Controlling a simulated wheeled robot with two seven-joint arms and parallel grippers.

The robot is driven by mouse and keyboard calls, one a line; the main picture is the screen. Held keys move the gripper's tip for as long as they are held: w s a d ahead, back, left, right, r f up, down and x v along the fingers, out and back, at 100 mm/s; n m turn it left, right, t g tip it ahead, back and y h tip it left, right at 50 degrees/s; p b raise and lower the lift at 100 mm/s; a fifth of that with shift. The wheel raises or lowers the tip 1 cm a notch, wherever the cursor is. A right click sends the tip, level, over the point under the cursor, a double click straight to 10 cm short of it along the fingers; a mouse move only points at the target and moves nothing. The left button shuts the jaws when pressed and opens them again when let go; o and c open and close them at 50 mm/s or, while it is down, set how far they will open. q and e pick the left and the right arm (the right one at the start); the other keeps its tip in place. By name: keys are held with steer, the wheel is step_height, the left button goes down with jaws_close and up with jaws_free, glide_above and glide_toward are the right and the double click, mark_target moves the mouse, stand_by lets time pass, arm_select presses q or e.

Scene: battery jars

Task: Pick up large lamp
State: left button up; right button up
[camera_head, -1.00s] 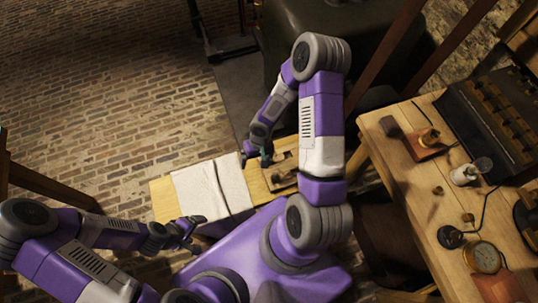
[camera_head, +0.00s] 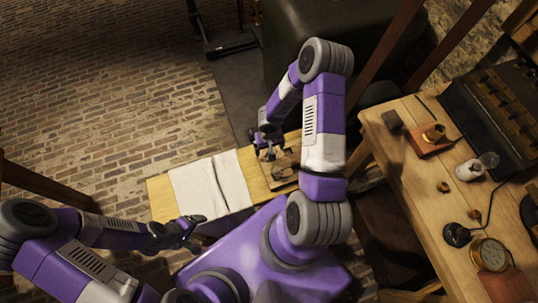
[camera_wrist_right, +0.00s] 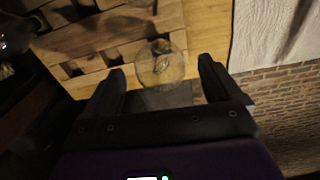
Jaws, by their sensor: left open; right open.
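A clear glass bulb, which looks like the large lamp (camera_wrist_right: 160,64), shows in the right wrist view between the spread fingertips of my right gripper (camera_wrist_right: 163,72). It lies just beyond them, and I see no finger closed on it. The bulb is at the edge of a wooden rack (camera_wrist_right: 95,50) with dark slots. In the head view my right gripper (camera_head: 264,146) is open over the small bench, beside the rack, and the lamp is too small to make out there. My left gripper (camera_head: 188,230) is open and empty, left of my base, in front of the bench.
A white cloth (camera_head: 208,186) lies on the narrow wooden bench (camera_head: 161,198), left of the rack. A large workbench (camera_head: 408,166) at the right holds a small white jar (camera_head: 468,172), a brass gauge (camera_head: 490,254) and a dark slotted case (camera_head: 495,115). Brick floor is open at the left.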

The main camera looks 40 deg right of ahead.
steer(key=shift+r, duration=0.1)
steer(key=c, duration=1.2)
steer(key=shift+c, duration=0.2)
